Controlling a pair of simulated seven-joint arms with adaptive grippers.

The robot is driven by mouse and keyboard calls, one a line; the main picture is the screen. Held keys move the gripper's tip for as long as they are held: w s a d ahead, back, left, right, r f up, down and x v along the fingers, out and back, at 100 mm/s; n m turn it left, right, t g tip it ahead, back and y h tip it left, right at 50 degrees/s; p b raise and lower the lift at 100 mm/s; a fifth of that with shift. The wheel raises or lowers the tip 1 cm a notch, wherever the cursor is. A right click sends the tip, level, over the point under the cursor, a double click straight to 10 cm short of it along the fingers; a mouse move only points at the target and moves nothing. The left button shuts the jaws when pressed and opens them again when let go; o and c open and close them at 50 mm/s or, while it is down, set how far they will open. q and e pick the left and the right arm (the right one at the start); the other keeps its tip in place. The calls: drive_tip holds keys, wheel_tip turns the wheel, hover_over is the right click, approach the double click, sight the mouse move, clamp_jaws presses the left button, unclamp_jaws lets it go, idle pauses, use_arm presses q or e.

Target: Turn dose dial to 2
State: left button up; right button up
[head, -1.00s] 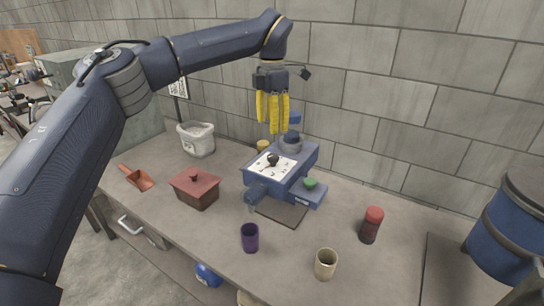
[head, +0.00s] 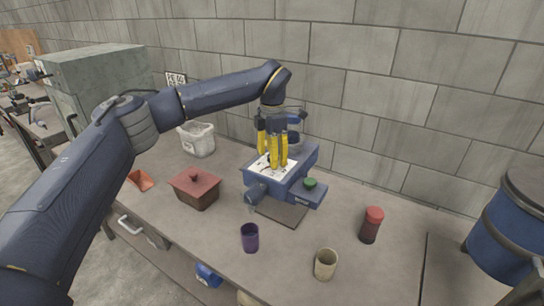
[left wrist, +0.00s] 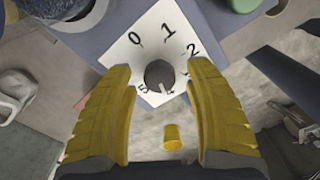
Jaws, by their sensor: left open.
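A blue dispenser (head: 310,165) stands on the bench with a white dial plate on its sloped top. In the left wrist view the plate (left wrist: 150,45) shows 0, 1 and 2 clearly, with more figures partly hidden below. A dark round knob (left wrist: 159,74) sits at its centre. A pale mark on the knob's lower side appears to point near the 4, well away from 2. My left gripper (head: 272,166) points down over the dial with yellow fingers. It is open, with the fingers on either side of the knob; contact cannot be told. My right gripper is out of view.
A green button (head: 310,183) is on the dispenser's right part. A purple cup (head: 249,239), a cream cup (head: 325,265) and a red-topped jar (head: 370,226) stand in front. A red-lidded box (head: 196,190) and white bucket (head: 197,140) are left. A block wall is behind.

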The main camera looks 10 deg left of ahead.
use_arm(q)
drive_tip(key=shift+c, duration=0.3)
clamp_jaws()
drive_tip(key=shift+n, duration=0.4)
drive_tip(key=n, duration=0.4)
drive_tip(key=shift+n, duration=0.3)
drive_tip(key=n, duration=0.4)
drive_tip(key=shift+s+d+n, duration=0.1)
drive_tip(key=shift+n, duration=0.2)
drive_tip(key=n, duration=0.9)
drive_tip(key=shift+d+f, duration=0.1)
drive_tip(key=shift+d, duration=0.05)
drive_tip(key=shift+n, duration=0.5)
